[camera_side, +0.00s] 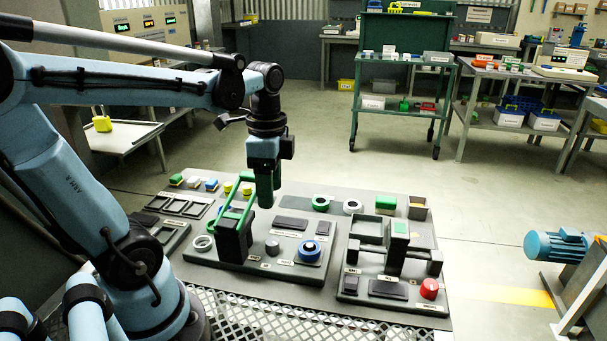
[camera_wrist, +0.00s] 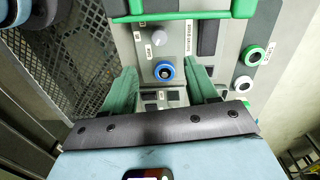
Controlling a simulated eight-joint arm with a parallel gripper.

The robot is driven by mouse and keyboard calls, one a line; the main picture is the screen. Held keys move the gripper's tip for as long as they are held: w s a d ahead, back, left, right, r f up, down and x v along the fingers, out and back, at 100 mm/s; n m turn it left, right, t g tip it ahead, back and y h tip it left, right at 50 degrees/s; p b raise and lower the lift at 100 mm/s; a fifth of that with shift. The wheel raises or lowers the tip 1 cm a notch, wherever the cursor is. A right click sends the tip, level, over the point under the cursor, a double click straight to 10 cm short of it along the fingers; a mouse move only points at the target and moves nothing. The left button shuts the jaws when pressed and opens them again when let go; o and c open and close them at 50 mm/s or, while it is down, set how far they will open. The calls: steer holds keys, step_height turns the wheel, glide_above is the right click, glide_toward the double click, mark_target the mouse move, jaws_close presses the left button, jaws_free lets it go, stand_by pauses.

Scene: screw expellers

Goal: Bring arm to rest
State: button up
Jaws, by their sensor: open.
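My gripper (camera_side: 265,196) hangs pointing down above the middle of the work board, beside a green handle frame (camera_side: 246,193) on a black block. In the wrist view its two green fingers (camera_wrist: 165,78) stand wide apart with nothing between them. A blue ring on a round knob (camera_wrist: 165,71) shows on the panel beyond the gap, and it also shows in the side view (camera_side: 309,252). The green handle bar (camera_wrist: 184,15) crosses the top of the wrist view. I cannot tell the exact gap between my fingers and the handle frame in the side view.
The work board (camera_side: 290,190) carries a right-hand fixture (camera_side: 395,258) with a red knob (camera_side: 429,288), small coloured blocks at the back left, and loose rings (camera_side: 352,206). A blue motor (camera_side: 556,246) stands at the right. The floor behind the board is clear.

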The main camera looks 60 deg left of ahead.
steer(key=w+d+f+n+t, duration=0.1)
steer(key=w+d+n+t, duration=0.2)
steer(key=d+n+t, duration=0.4)
steer(key=shift+w+d+f+n+t, duration=0.15)
steer(key=shift+w+d+n+t, duration=0.15)
steer(key=shift+d+n, duration=0.25)
steer(key=shift+c, duration=0.3)
